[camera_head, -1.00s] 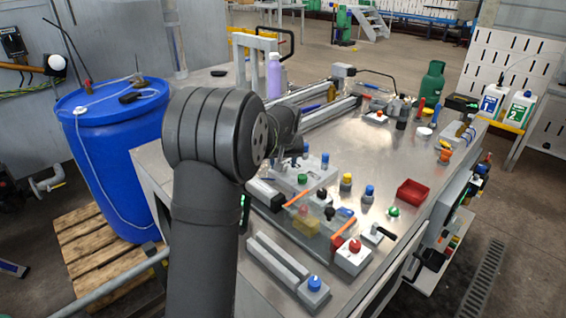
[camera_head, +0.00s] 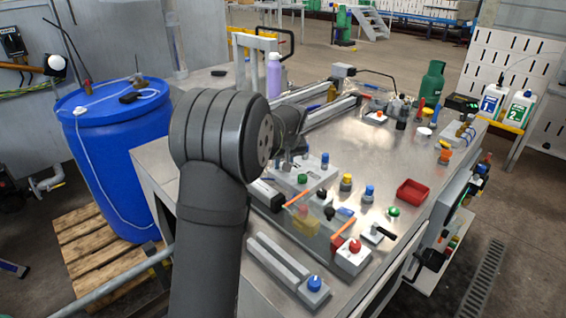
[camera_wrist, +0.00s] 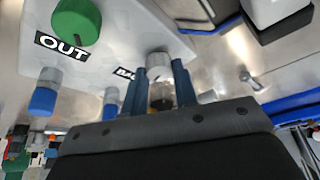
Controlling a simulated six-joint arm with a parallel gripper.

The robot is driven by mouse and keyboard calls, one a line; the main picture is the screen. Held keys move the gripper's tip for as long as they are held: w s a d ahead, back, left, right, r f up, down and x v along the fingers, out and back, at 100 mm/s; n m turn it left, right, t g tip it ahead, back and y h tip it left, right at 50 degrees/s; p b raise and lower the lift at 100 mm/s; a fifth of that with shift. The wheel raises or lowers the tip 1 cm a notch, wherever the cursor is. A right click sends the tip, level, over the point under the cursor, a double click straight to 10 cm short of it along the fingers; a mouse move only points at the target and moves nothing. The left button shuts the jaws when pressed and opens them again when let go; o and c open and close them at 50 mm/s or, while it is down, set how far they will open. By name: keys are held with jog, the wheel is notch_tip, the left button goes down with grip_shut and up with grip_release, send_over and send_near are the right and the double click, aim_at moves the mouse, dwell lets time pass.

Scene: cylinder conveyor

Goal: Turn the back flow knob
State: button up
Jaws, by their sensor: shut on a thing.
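In the wrist view my gripper (camera_wrist: 160,90) has its two blue fingers on either side of a knob with a pale grey collar (camera_wrist: 157,62), and it is shut on it. The knob stands on a white block (camera_wrist: 118,38) beside a black label that reads "BA", the rest hidden by a finger; I take it for the back flow knob. A green knob (camera_wrist: 76,22) labelled "OUT" is on the same block. In the head view the white block (camera_head: 290,186) shows with the green knob (camera_head: 302,178), but my arm mostly hides my gripper and the held knob.
In the wrist view two blue-tipped fittings (camera_wrist: 43,98) (camera_wrist: 111,97) stick out of the block's near side. In the head view a blue-capped fitting (camera_head: 325,158), yellow button (camera_head: 346,180) and red tray (camera_head: 412,192) stand nearby.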

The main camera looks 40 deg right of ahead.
jog(key=n+y, duration=0.1)
jog(key=n, duration=0.1)
jog(key=n+y, duration=0.1)
jog(key=n, duration=0.4)
jog(key=shift+d+t+y, duration=0.25)
jog(key=shift+t+y, duration=0.05)
jog(key=shift+y, duration=0.1)
jog(key=n+y, duration=0.1)
jog(key=n, duration=0.2)
jog(key=n+g+y, duration=0.1)
jog(key=n, duration=0.2)
jog(key=shift+d+n, duration=0.15)
jog(key=shift+n, duration=0.15)
jog(key=n+g+y, duration=0.1)
jog(key=n, duration=0.3)
jog(key=shift+w, duration=0.15)
jog(key=n+g, duration=0.1)
jog(key=n, duration=0.1)
jog(key=n+g, duration=0.1)
jog(key=n, duration=0.2)
jog(key=shift+w+y, duration=0.1)
jog(key=shift+y, duration=0.3)
jog(key=o, duration=1)
